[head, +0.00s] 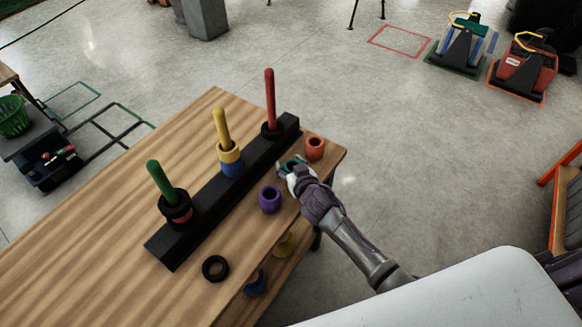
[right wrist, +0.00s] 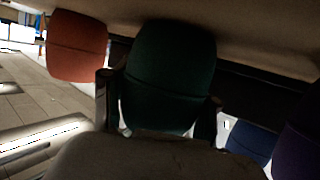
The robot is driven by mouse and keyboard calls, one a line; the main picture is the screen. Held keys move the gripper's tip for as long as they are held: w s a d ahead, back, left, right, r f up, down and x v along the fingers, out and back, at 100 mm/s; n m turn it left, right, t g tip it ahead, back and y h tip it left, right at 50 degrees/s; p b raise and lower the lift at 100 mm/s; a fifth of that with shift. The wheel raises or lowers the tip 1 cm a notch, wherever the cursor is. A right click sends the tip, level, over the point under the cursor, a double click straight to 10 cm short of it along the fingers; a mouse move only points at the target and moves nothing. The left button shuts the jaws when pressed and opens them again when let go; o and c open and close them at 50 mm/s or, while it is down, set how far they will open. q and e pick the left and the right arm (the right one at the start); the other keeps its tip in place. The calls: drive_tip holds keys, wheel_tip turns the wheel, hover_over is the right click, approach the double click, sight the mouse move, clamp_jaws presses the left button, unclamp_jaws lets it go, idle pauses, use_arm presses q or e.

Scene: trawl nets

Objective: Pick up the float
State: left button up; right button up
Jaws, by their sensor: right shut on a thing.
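A dark green float (head: 289,161) is at the right edge of the wooden table, beside the black rack. My right gripper (head: 291,169) is shut on it and partly hides it. In the right wrist view the green float (right wrist: 168,75) fills the space between the two fingers. I cannot tell whether it touches the table. An orange-red float (head: 315,148) stands just right of the gripper, and a purple float (head: 270,199) stands to its lower left. My left gripper is not in view.
The black rack (head: 202,205) carries green (head: 154,172), yellow (head: 221,122) and red (head: 269,88) pegs with rings on them. A black ring (head: 215,268) lies near the table's front edge. A blue piece (head: 255,284) and a yellow piece (head: 284,246) are lower down. The table's left part is clear.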

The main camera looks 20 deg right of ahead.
drive_tip(key=r, duration=0.4)
drive_tip(key=shift+s+d+r, duration=0.25)
drive_tip(key=shift+s+d, duration=0.05)
drive_tip(key=shift+d, duration=0.05)
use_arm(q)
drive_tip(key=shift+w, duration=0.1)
use_arm(e)
drive_tip(key=s+d+r, duration=0.4)
drive_tip(key=s+d, duration=0.1)
drive_tip(key=s+d+r, duration=0.2)
drive_tip(key=s, duration=0.1)
drive_tip(key=shift+d+r, duration=0.15)
drive_tip(key=shift+r, duration=0.05)
